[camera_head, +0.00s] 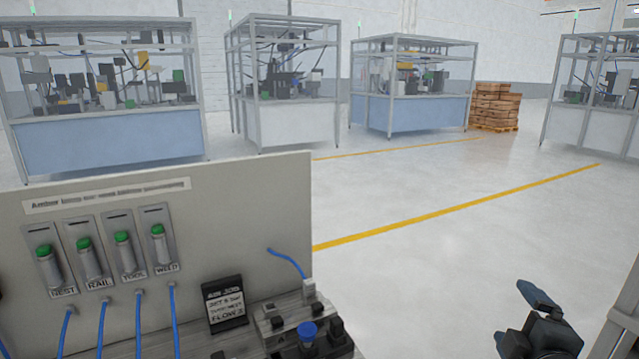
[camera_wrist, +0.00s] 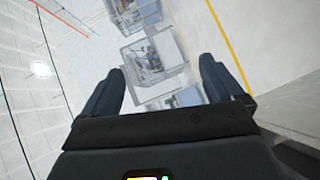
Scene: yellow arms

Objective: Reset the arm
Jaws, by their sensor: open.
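My gripper (camera_head: 518,318) is at the lower right of the head view, out over the open floor and to the right of the grey panel (camera_head: 200,215). In the wrist view my gripper (camera_wrist: 160,88) shows its two dark blue fingers spread wide apart with nothing between them. Through the gap I see the far machine cells and floor. The rest of my arm is mostly cut off by the picture's lower edge.
The panel carries several green-capped cylinders (camera_head: 124,250) with blue hoses below. A dark sign (camera_head: 224,303) and a block with a blue knob (camera_head: 307,333) stand before it. Machine cells (camera_head: 110,140) and stacked boxes (camera_head: 495,106) are far back. Open floor (camera_head: 430,260) lies right of the panel.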

